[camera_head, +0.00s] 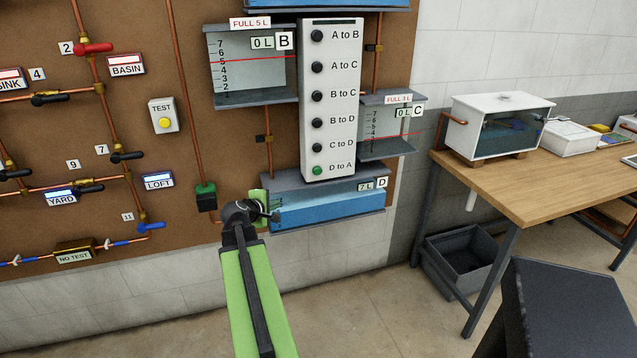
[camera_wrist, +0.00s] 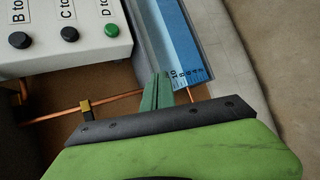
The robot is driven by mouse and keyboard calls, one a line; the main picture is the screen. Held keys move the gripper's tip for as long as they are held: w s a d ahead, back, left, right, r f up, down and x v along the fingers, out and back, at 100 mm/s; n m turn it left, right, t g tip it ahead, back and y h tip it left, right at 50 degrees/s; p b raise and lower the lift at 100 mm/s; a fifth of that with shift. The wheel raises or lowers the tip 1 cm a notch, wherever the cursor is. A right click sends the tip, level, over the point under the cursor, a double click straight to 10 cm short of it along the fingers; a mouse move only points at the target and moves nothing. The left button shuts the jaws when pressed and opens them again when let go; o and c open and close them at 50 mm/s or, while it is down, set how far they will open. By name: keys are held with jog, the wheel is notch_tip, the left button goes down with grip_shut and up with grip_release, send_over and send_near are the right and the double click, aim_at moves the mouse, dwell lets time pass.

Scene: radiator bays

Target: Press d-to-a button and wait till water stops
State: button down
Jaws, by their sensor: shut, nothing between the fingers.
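The green D to A button (camera_head: 317,171) is the lowest on the white button panel (camera_head: 332,60). It also shows at the right of the button row in the wrist view (camera_wrist: 112,31). My gripper (camera_head: 272,214) is shut and empty, in front of the left end of tank D (camera_head: 325,208), below and left of the button and apart from it. Its green fingers also show in the wrist view (camera_wrist: 160,76). Tank D holds blue water and reads 7 L. Tank B (camera_head: 235,68) and tank C (camera_head: 385,140) read 0 L and look empty.
Black buttons (camera_head: 317,145) sit above the green one. A copper pipe with a green-topped black fitting (camera_head: 205,197) is left of my arm. A TEST switch (camera_head: 164,115) is on the board. A wooden bench (camera_head: 530,180) stands right, with a dark bin (camera_head: 470,260) below.

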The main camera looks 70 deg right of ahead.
aim_at(317, 171)
jog(key=s+d+r+n+g+h+b, duration=0.1)
jog(key=s+d+r+n+h+b, duration=0.1)
jog(key=s+d, duration=0.9)
jog(key=s+n+h, duration=0.1)
jog(key=s, duration=0.2)
jog(key=shift+s+d+g+b, duration=0.15)
jog(key=shift+s+g+b, duration=0.1)
jog(key=shift+g+b, duration=0.15)
jog(key=w+d, duration=0.3)
jog(key=d, duration=0.1)
jog(key=w+d, duration=0.2)
jog(key=shift+w+d, duration=0.3)
jog(key=shift+d, duration=0.1)
dwell(0.9)
jog(key=shift+w+d, duration=0.3)
